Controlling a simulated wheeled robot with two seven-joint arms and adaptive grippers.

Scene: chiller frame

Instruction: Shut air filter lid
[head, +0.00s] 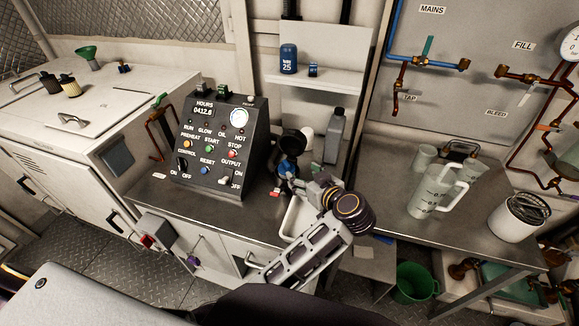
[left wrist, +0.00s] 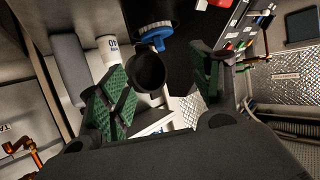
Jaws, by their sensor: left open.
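A black round cup-like piece (head: 291,144), which looks like the air filter lid, stands tilted up beside the control box in the head view. A blue part (head: 288,168) shows just below it. In the left wrist view the black piece (left wrist: 147,72) lies between my fingers, with a blue ring (left wrist: 154,34) beyond it. My left gripper (head: 285,186) is open and empty, its green-padded fingers (left wrist: 163,88) spread on either side of the black piece. I cannot tell whether they touch it. The gripper partly hides the filter's lower part in the head view. My right gripper is not in view.
The control box (head: 217,145) stands close on the left. A grey bottle (head: 334,135) and a white cylinder (head: 306,144) stand close behind. A jug (head: 438,190) stands on the right bench.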

